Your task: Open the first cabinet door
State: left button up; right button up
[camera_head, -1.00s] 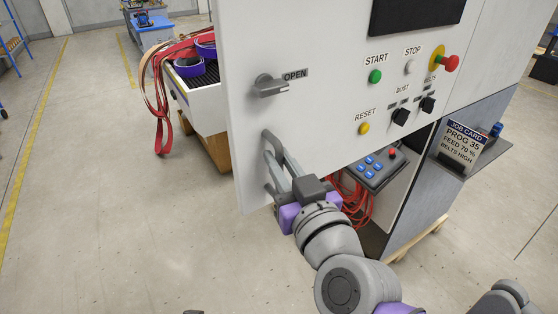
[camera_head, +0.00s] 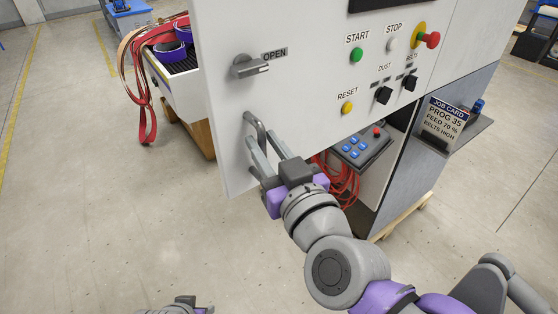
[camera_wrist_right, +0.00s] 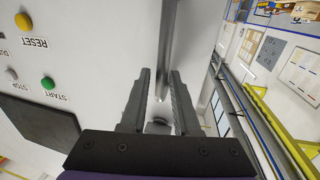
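The white cabinet door (camera_head: 215,110) carries a grey rotary latch (camera_head: 250,66) beside the word OPEN and a grey bar handle (camera_head: 256,125) below it. My right gripper (camera_head: 262,148) is at the handle. Its two fingers stand apart on either side of the bar, with space visible between them. In the right wrist view the handle bar (camera_wrist_right: 167,40) runs down to the gap between the fingertips (camera_wrist_right: 160,74). Contact with the bar cannot be told. Part of my left gripper (camera_head: 182,304) shows at the bottom edge; its fingers cannot be made out.
Buttons, knobs and a red emergency stop (camera_head: 431,40) are on the panel right of the handle. A bench with belts (camera_head: 175,83) stands behind, left. The floor at left is clear.

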jog(key=b+v, duration=0.5)
jog(key=v, duration=0.5)
jog(key=shift+d, duration=0.1)
jog(key=shift+f, duration=0.1)
jog(key=w+d+f+g+h+p, duration=0.1)
jog(key=w+f+g+p, duration=0.15)
jog(key=f, duration=0.75)
jog(key=w+d+f+g+h+p, duration=0.15)
jog(key=f+g, duration=0.25)
jog(key=f, duration=0.6)
jog(key=s+d+f+m+g+h+p, duration=0.1)
jog(key=s+d+f+m+g+h, duration=0.1)
jog(key=d+f, duration=0.4)
jog(key=s+d+f+m+g+h+p, duration=0.2)
jog(key=s+d+f+h, duration=0.1)
jog(key=d+f, duration=0.3)
notch_tip(320, 180, down, 2)
jog(key=shift+s+d+f+m, duration=0.1)
jog(key=shift+s+d+m, duration=0.3)
jog(key=shift+s, duration=0.5)
